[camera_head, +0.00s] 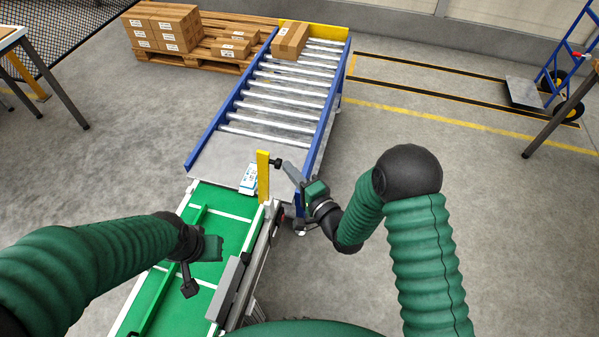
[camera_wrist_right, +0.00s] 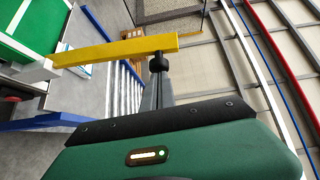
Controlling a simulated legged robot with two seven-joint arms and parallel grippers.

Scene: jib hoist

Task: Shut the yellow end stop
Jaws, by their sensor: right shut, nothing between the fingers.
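The yellow end stop (camera_head: 262,178) is a narrow bar at the right edge of the far end of the green belt. It stands lengthwise up the picture in the head view, not across the belt.
A small white and blue packet (camera_head: 249,178) lies by the belt end, left of the stop. Beyond is a blue-railed roller conveyor (camera_head: 285,95) with a carton (camera_head: 290,41) at its far end. A grey box (camera_head: 227,288) sits on the belt's right side.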

